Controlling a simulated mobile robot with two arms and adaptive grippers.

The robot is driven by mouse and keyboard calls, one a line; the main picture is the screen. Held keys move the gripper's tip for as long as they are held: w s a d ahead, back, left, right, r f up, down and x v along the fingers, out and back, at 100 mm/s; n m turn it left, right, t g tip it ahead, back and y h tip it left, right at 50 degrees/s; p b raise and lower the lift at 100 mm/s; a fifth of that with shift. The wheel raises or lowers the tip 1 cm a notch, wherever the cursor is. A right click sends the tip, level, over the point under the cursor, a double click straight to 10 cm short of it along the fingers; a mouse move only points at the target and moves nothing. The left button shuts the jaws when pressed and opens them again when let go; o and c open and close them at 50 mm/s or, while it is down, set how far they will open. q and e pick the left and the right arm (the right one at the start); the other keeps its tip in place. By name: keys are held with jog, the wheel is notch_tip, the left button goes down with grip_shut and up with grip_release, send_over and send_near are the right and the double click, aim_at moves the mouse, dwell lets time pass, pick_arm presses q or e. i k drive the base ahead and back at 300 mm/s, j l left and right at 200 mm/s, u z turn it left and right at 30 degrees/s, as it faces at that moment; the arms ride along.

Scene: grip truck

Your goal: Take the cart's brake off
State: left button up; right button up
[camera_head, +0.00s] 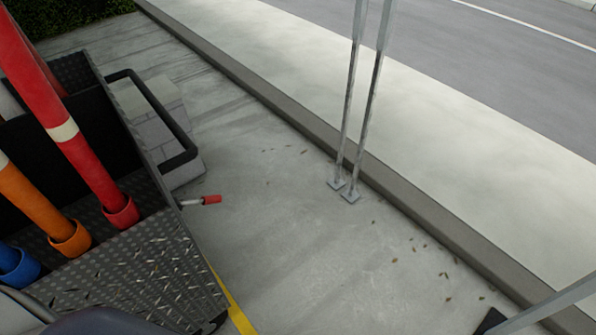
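The cart (150,265) is a dark diamond-plate body at the left of the head view, cut off by the left edge. A short lever with a red grip (211,200) sticks out to the right from its side, just above the pavement in the picture; it looks like the brake lever. The lever lies roughly level, and nothing touches it. Neither of my grippers can be made out. A smooth grey rounded shape at the bottom left hides the near part of the cart.
Red (85,165), orange (38,210) and blue (18,266) tubes stand in the cart. A black bar loop (165,110) juts from it before a pale block wall (160,135). Two thin metal posts (358,120) stand by the kerb (430,220).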

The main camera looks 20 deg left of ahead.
aim_at(209, 200)
jog(key=i+l+z, duration=0.2)
jog(key=i, duration=0.35)
jog(key=i+l+z, duration=0.2)
jog(key=i, duration=0.3)
jog(key=i+u, duration=0.2)
jog(key=u, duration=0.2)
jog(key=i+u, duration=0.25)
jog(key=u, duration=0.2)
jog(key=i+u, duration=0.2)
jog(key=u, duration=0.2)
jog(key=i+l+u, duration=0.2)
jog(key=u, duration=0.2)
jog(key=i+u, duration=0.15)
jog(key=u, duration=0.35)
jog(key=i+l+u, duration=0.15)
jog(key=u, duration=0.3)
jog(key=i+l+u, duration=0.1)
jog(key=u, duration=0.4)
jog(key=i+l+u, duration=0.1)
jog(key=l+u, duration=0.15)
jog(key=u, duration=0.2)
